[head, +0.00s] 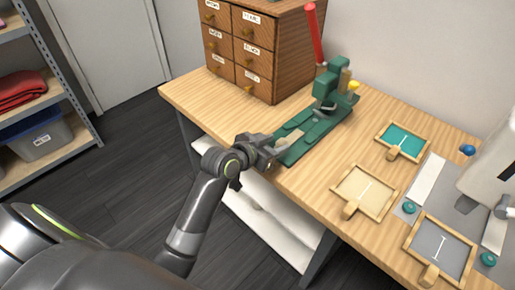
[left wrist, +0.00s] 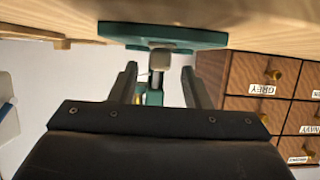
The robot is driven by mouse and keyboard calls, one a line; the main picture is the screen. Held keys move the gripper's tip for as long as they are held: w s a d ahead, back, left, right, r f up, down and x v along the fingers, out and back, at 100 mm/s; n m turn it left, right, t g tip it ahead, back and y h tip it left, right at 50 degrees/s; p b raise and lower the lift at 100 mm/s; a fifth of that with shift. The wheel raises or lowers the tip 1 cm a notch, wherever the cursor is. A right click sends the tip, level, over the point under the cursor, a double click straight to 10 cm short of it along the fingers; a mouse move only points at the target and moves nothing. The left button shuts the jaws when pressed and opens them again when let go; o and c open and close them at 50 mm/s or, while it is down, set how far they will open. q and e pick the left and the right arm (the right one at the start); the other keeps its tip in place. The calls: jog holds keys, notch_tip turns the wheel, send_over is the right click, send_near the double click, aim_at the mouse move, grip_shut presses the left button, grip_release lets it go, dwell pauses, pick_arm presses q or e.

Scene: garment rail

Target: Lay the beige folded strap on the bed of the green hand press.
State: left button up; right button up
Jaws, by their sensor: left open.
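The green hand press (head: 326,108) stands on the wooden table, with a red lever and a long flat bed reaching toward the near edge. The beige folded strap (head: 291,141) appears to lie flat on the green bed. My left gripper (head: 270,146) is at the near end of the bed. In the left wrist view, my left gripper (left wrist: 160,70) has its fingers apart, with the strap's pale end (left wrist: 160,59) just beyond and between them, against the green press (left wrist: 190,35). I cannot tell whether they touch it. My right gripper is not in view.
Teal (head: 404,140), beige (head: 364,191) and grey (head: 440,248) framed trays lie to the right. A white machine (head: 490,165) stands at the far right. A shelf (head: 45,105) is at the left.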

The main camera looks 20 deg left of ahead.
pick_arm(q)
jog(key=v, duration=0.9)
jog(key=shift+s+p, duration=0.15)
jog(key=shift+p, duration=0.15)
jog(key=shift+a+r, duration=0.1)
